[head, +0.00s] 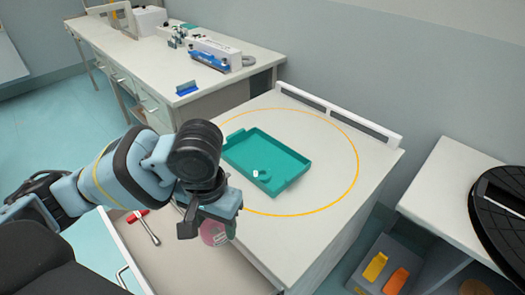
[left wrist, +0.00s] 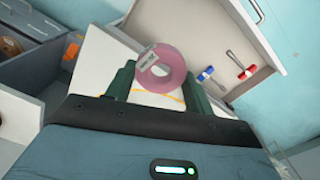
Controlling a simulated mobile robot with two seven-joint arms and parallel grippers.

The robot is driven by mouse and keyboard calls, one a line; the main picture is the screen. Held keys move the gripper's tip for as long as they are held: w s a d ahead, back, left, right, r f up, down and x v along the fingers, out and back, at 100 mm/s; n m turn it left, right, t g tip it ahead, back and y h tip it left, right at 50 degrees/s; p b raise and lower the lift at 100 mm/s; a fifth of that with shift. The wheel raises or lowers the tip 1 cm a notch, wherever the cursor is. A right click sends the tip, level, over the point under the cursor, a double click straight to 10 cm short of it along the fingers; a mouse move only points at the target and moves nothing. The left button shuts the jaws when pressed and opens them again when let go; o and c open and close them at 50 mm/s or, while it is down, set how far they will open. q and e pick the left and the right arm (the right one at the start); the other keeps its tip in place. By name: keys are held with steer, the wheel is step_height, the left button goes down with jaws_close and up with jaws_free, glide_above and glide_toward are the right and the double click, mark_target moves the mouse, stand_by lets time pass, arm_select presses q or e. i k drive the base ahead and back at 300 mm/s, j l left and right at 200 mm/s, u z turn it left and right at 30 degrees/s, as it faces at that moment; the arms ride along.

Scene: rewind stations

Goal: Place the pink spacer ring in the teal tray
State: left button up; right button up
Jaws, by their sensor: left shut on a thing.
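The pink spacer ring (head: 213,234) hangs from my left gripper (head: 209,220), partly hidden behind it in the head view. In the left wrist view the ring (left wrist: 148,82) sits between the two dark green fingers of the gripper (left wrist: 158,92), which is shut on it; a small white label shows on the ring. The teal tray (head: 268,147) lies on the white worktop inside a yellow circle, to the right of and beyond the gripper. A small white and teal item (head: 261,174) lies in the tray's near part. My right gripper is not in view.
An open drawer (head: 190,262) below the gripper holds a red-handled tool (head: 145,226); a blue-handled tool (left wrist: 206,75) shows in the wrist view. A raised rail (head: 340,115) edges the worktop's back. A lower shelf at right holds yellow and orange pieces (head: 395,281).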

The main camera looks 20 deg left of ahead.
mark_target(264, 161)
steer(key=i+l+u, duration=0.25)
steer(key=l, duration=0.2)
steer(key=i+l+u, duration=0.1)
steer(key=l+u, duration=0.15)
steer(key=l, duration=0.2)
steer(key=i+l+u, duration=0.1)
steer(key=l+u, duration=0.15)
steer(key=l, duration=0.25)
steer(key=l+u, duration=0.25)
steer(key=l, duration=0.25)
steer(key=i, duration=0.55)
